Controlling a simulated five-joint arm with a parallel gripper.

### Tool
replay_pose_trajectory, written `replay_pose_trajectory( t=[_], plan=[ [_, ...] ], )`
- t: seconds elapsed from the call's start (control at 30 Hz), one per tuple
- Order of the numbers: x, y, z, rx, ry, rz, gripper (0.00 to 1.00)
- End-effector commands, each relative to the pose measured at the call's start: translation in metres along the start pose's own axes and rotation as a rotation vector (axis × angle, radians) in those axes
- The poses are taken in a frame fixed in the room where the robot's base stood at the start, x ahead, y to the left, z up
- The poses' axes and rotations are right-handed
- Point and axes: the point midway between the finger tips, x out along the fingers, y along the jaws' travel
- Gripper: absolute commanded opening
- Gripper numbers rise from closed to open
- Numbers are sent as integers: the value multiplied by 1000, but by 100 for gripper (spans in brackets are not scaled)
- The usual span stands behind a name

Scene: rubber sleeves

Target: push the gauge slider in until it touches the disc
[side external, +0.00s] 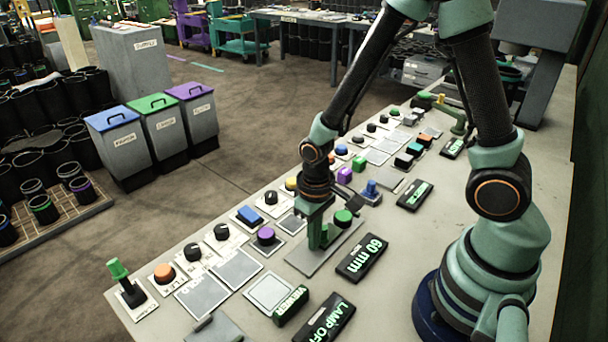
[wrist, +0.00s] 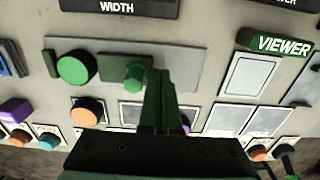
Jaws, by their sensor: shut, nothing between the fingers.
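The gauge is a grey plate (side external: 302,262) on the bench, also in the wrist view (wrist: 190,58). A round green disc (side external: 343,217) stands at its far end; in the wrist view the disc (wrist: 75,68) is on the left. The gauge slider (wrist: 122,70), a dark green block with a green knob, sits just right of the disc in the wrist view. Whether they touch is hard to tell. My gripper (side external: 318,242) is shut and empty, low over the plate. In the wrist view its fingers (wrist: 162,80) are right beside the slider, on the side away from the disc.
A display (side external: 362,258) beside the plate reads 60 mm. A purple knob (side external: 266,236), a blue knob (side external: 371,188) and several other controls surround the gauge. A VIEWER label block (side external: 291,306) lies nearer the camera. The bench has bare room near my base.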

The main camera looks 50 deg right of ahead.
Motion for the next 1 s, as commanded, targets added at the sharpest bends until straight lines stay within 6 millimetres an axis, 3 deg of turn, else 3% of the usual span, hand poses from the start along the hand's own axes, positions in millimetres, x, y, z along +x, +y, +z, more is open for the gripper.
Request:
replay_pose_trajectory(
  t=[1.0],
  plan=[
    [0,17,0,0,1,0,0]
  ],
)
